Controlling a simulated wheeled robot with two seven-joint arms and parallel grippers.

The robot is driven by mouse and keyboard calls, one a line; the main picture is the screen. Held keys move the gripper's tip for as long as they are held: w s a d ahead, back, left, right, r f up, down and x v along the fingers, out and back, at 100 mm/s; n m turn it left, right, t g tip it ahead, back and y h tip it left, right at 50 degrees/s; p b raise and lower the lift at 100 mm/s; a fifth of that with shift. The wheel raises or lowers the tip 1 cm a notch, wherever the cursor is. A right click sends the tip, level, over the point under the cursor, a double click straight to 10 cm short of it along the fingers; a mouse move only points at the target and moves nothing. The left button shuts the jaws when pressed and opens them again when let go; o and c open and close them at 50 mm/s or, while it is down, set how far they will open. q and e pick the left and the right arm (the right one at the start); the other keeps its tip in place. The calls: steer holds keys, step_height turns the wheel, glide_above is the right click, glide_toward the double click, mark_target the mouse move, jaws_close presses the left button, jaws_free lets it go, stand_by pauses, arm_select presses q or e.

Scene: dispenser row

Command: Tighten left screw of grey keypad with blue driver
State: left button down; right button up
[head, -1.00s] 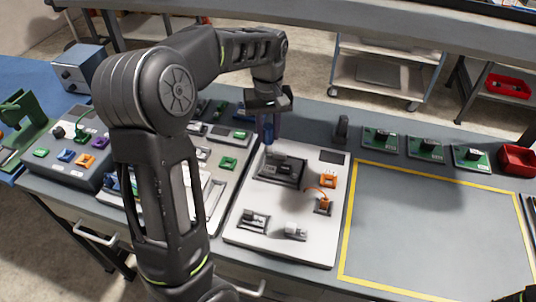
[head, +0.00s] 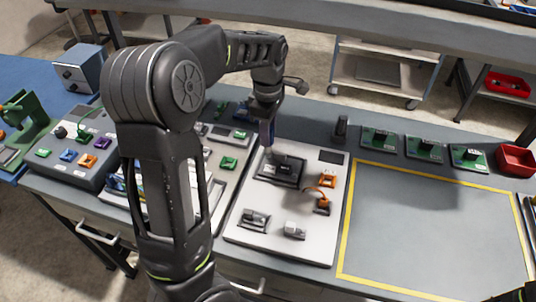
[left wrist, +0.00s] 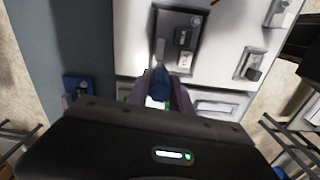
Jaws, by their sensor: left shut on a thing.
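The grey keypad (head: 281,168) is a dark-framed unit at the upper left of the white panel; it also shows in the left wrist view (left wrist: 184,38). My left gripper (head: 266,128) is above its left side, pointing down. It is shut on the blue driver (left wrist: 160,83), whose blue handle shows between the fingers in the left wrist view. The driver's thin shaft points at the left part of the keypad. I cannot tell whether its tip touches the left screw, which is too small to make out.
The white panel (head: 245,225) also carries an orange part (head: 327,180) and small grey fittings near its front. Several green boards and a red bin (head: 516,160) stand at the back right. The yellow-outlined area (head: 430,225) is clear. My left arm hides part of the left panels.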

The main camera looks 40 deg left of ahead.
arm_select(q)
steer(key=n+p, duration=0.1)
steer(key=n, duration=0.2)
steer(key=shift+r, duration=0.15)
steer(key=shift+n, duration=1)
steer(key=n, duration=0.7)
steer(key=shift+f+n, duration=0.25)
steer(key=shift+n, duration=0.4)
steer(key=shift+f+n, duration=0.2)
steer(key=shift+n, duration=0.45)
steer(key=shift+f, duration=0.15)
steer(key=shift+f, duration=0.4)
